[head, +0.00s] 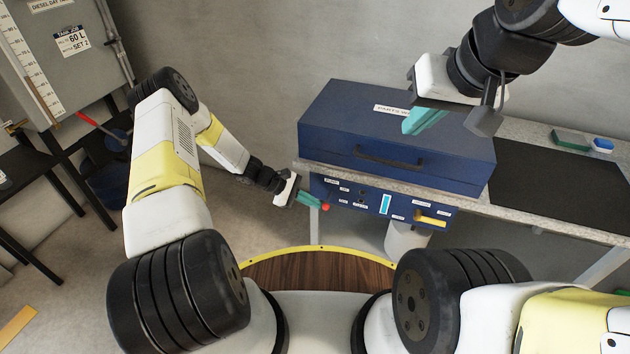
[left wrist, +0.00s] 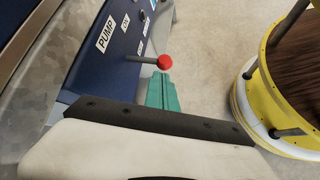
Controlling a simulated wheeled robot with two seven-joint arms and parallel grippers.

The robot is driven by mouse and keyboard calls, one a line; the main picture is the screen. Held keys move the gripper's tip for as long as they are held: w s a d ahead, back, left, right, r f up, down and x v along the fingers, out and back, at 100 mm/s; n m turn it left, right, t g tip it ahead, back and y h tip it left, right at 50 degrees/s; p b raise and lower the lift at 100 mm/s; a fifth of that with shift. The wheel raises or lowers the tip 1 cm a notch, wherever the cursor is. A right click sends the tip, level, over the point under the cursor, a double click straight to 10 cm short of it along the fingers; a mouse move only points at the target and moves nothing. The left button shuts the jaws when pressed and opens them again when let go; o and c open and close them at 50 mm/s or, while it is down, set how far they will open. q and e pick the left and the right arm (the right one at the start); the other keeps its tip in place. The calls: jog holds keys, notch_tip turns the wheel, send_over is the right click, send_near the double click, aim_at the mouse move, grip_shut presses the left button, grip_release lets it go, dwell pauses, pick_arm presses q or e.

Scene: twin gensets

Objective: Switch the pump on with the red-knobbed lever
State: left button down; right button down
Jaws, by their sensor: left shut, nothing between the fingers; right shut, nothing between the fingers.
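The red-knobbed lever sticks out from the left part of the blue front panel (head: 346,197); its red knob (head: 325,208) shows in the head view. In the left wrist view the red knob (left wrist: 165,62) sits on a thin dark rod, near labels reading PUMP and, apparently, ON. My left gripper (head: 309,200) is shut and empty, its teal fingertips close beside the knob. In the left wrist view the fingertips (left wrist: 163,77) show just below the knob; I cannot tell whether they touch. My right gripper (head: 425,120) is shut and empty, above the blue lid.
The blue parts washer (head: 330,115) with a black handle stands on the bench. A white container (head: 407,240) is below the panel. A dark mat (head: 560,185) lies at right. A tank with a scale (head: 60,60) and a red handle (head: 88,119) are at left.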

aim_at(327, 204)
pick_arm(q)
notch_tip(327, 204, up, 3)
jog(key=n+g, duration=0.1)
jog(key=g+y, duration=0.1)
jog(key=g, duration=0.1)
jog(key=shift+w+d+f+n, duration=0.1)
jog(key=shift+d+f+n, duration=0.05)
jog(key=shift+n, duration=0.25)
jog(key=shift+r, duration=0.85)
jog(key=shift+f, duration=0.1)
